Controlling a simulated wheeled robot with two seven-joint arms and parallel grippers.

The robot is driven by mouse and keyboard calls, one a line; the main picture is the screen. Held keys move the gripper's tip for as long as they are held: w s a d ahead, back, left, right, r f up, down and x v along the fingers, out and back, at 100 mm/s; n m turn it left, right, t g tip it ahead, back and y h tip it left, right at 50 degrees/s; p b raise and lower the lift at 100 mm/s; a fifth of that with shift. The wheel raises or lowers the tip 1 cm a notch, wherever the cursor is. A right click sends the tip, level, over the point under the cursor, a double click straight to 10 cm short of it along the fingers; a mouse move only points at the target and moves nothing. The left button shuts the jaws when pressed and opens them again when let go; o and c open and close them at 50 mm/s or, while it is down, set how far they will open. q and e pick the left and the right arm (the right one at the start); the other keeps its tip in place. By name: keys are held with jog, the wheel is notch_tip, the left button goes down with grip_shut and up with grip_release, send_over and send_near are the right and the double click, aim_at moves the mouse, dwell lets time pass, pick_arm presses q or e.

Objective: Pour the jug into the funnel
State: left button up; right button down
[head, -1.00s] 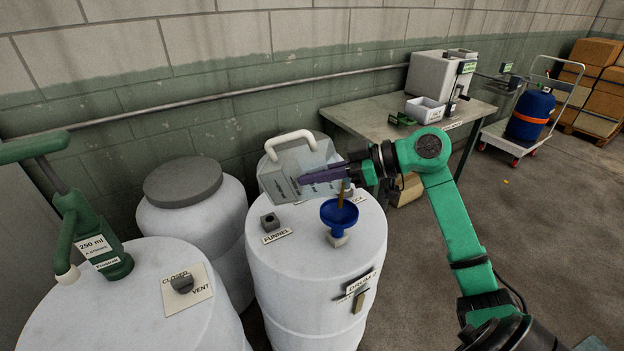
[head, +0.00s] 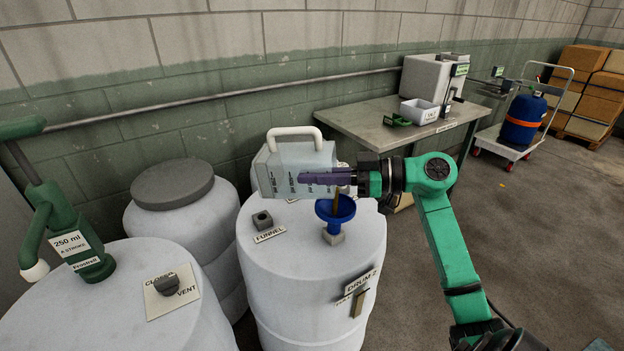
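The jug (head: 285,160) is a clear, box-shaped container with a white handle on top, in the middle of the head view. It looks nearly upright. My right gripper (head: 318,178) reaches in from the right, with a purple finger across the jug's near face; it is shut on the jug. The blue funnel (head: 333,212) stands on the white drum (head: 300,290), below and right of the jug. A thin brown strip (head: 337,201) shows over the funnel's mouth; I cannot tell if it is liquid. My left gripper is out of view.
A drum with a green pump (head: 65,230) and a vent knob (head: 167,284) stands at the left. A grey-lidded drum (head: 173,184) is behind. A table (head: 362,122) and a trolley with a blue drum (head: 524,120) stand at the right.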

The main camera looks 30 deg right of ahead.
jog(key=shift+s+d+f+b, duration=0.1)
jog(key=shift+f+b, duration=0.3)
jog(key=shift+b, duration=0.05)
jog(key=shift+s+d+t+y+b, duration=0.15)
jog(key=shift+d+t+y+b, duration=0.05)
jog(key=shift+t+y+b, duration=0.35)
jog(key=shift+s+d+t+y+b, duration=0.5)
jog(key=shift+t+y+b, duration=0.4)
jog(key=shift+b, duration=0.2)
jog(key=shift+s+d+r+t+y, duration=0.2)
jog(key=shift+t+y, duration=0.05)
jog(key=shift+y, duration=0.2)
